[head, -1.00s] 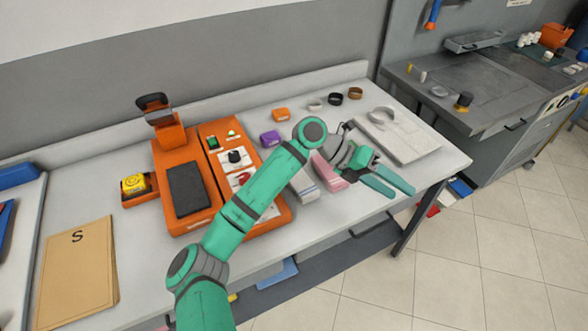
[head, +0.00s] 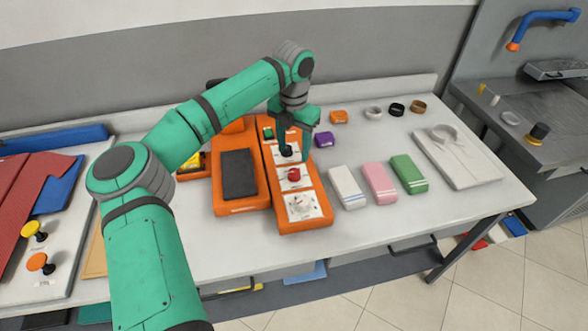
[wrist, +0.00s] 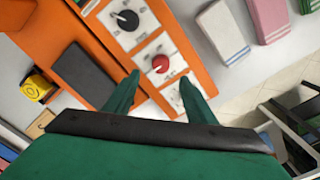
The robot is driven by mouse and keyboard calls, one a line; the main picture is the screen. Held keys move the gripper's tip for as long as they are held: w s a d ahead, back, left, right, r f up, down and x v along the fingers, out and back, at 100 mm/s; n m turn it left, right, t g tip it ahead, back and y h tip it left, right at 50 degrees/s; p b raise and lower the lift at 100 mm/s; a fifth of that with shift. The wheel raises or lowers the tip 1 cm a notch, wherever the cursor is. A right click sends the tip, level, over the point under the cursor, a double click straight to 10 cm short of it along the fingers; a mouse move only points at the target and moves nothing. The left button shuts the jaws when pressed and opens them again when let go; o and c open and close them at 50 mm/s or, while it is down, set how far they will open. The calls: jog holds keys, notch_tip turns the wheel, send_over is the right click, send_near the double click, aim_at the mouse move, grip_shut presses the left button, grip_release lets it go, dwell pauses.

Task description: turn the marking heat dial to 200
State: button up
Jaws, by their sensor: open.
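The printing by the dials is too small to read, so I cannot tell which one is marking heat. My gripper (head: 294,150) is open, pointing down above the panel near the black and red dials. In the wrist view the red dial (wrist: 160,63) shows just beyond the two fingertips (wrist: 160,78). Nothing is between the fingers.
An orange press with a dark pad (head: 240,175) stands left of the panel. White (head: 347,188), pink (head: 379,183) and green (head: 409,174) folded bundles lie to the right. A purple block (head: 324,139) lies behind them. The table front (head: 365,235) is clear.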

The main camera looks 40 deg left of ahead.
aim_at(294, 171)
notch_tip(294, 171, down, 9)
jog(key=shift+f, duration=0.1)
dwell(0.3)
jog(key=c, duration=1.1)
